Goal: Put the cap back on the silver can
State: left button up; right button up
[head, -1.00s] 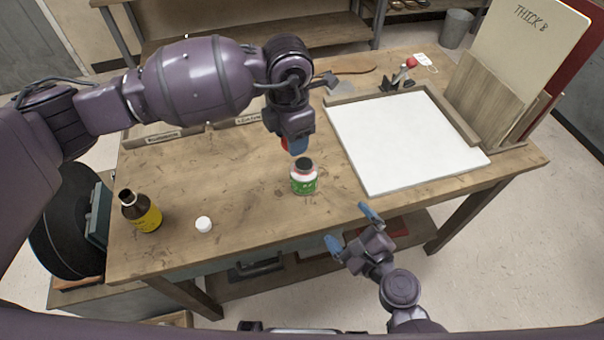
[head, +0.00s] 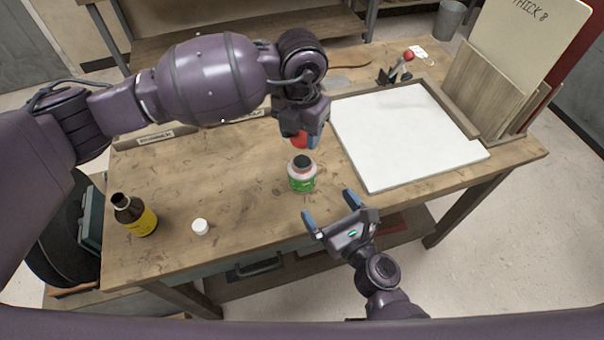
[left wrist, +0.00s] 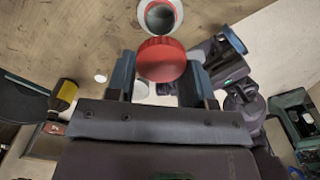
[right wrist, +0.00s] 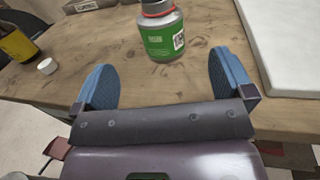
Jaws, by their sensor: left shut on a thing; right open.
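The silver can (head: 302,181) with a green label stands upright on the workbench, its dark open mouth showing; it is also in the left wrist view (left wrist: 176,26) and right wrist view (right wrist: 163,40). My left gripper (head: 304,139) is shut on the red cap (head: 298,139), held above the can and apart from it in the head view. In the left wrist view the cap (left wrist: 163,60) lies between the fingers, just below the can's mouth in the picture. My right gripper (head: 331,207) is open and empty at the bench's front edge, its fingers pointing toward the can.
A brown bottle with a yellow label (head: 137,216) and a small white cap (head: 200,227) stand left of the can. A white board (head: 405,135) lies to the right. A wooden rack with upright sheets (head: 490,85) stands at the right back. Bench left of the can is mostly clear.

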jog(key=x, duration=1.2)
jog(key=c, duration=1.4)
pick_arm(q)
send_over(301, 157)
jog(key=s, duration=0.2)
jog(key=shift+f, duration=2.55)
pick_arm(e)
jog(key=shift+o, duration=0.2)
pick_arm(q)
jog(key=shift+f, duration=0.1)
jog(key=shift+s+f, duration=0.1)
jog(key=shift+f, duration=0.65)
jog(key=shift+f, duration=0.55)
